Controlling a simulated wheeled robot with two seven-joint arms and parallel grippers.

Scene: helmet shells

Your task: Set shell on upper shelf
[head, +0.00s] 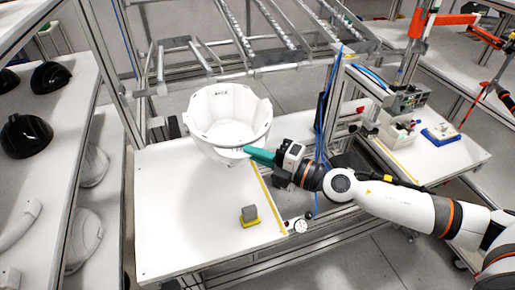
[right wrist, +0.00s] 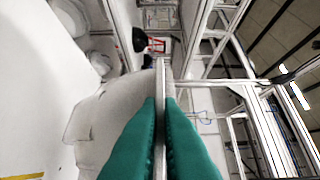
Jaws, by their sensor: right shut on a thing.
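A white bowl-like shell (head: 228,112), open side up, is over the back part of the white table. It looks raised, but the gap under it is hard to judge. My right gripper (head: 250,153) has its green fingers shut on the shell's near right rim. In the right wrist view the fingers (right wrist: 162,110) pinch a thin edge, with the pale shell (right wrist: 108,115) on the left. On the left, a rack's upper shelf (head: 52,165) bears black helmets (head: 25,136). My left gripper is not in view.
The white table (head: 165,225) is mostly clear, with a small grey and yellow block (head: 249,216) near its right edge. White shells (head: 85,235) lie on the left rack's lower level. A metal roller rack (head: 240,55) stands behind; a post with blue cables (head: 328,120) is near my right arm.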

